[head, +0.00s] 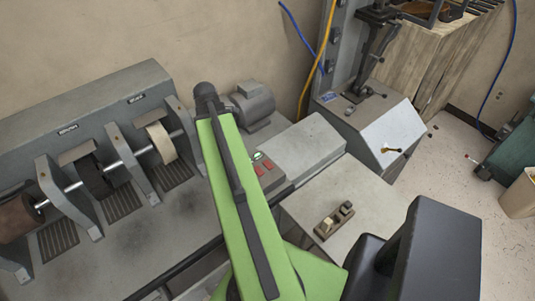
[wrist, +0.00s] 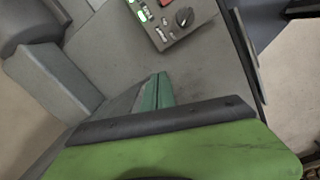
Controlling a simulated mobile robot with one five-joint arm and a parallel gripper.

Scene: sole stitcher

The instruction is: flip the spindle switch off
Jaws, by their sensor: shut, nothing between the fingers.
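The control panel (wrist: 172,32) is at the top of the wrist view, a small grey plate on the machine. It carries green-lit switches (wrist: 141,14), small pale parts and a dark round knob (wrist: 184,16). Its labels are too small to read, so I cannot tell which one is the spindle switch. In the head view, a green light (head: 257,156) and red parts (head: 266,168) show just right of my green arm. My gripper (wrist: 159,80) shows teal fingers, shut and empty, below the panel and apart from it in the picture. The arm hides the gripper in the head view.
The grey machine bench (head: 150,235) has a shaft with wheels and upright guards (head: 60,205) at left. A motor (head: 253,103) stands behind my arm. A grey block (head: 310,150) and a small brush-like tool (head: 334,219) lie at right.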

